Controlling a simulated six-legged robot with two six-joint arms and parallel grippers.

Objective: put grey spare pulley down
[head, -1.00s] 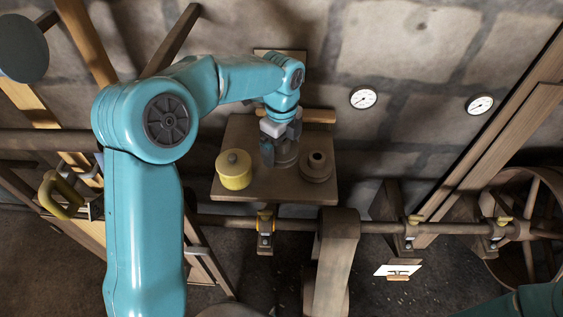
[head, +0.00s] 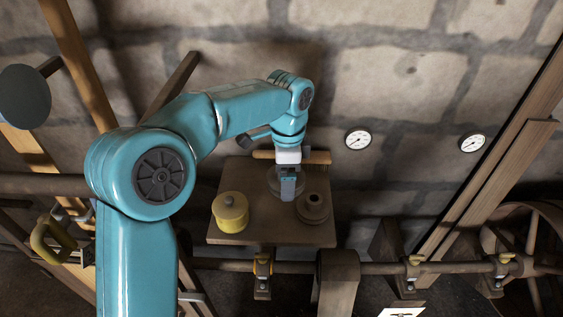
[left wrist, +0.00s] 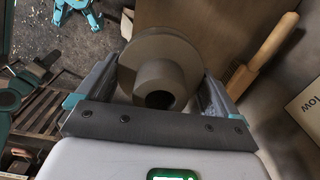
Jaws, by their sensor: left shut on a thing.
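The grey spare pulley (left wrist: 158,62), a round flange with a hub and a dark bore, sits between the two jaws in the left wrist view. My left gripper (head: 288,188) is shut on it. In the head view the gripper hangs over the middle of the small wooden shelf (head: 228,238) and covers much of the pulley, whose grey side (head: 273,180) shows at its left. I cannot tell whether the pulley touches the shelf. My right gripper is not in view.
A yellow lidded pot (head: 230,213) stands left of the gripper on the shelf. A brown hubbed pulley (head: 313,208) stands close at its right. A shaft (head: 380,268) passes below the shelf.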

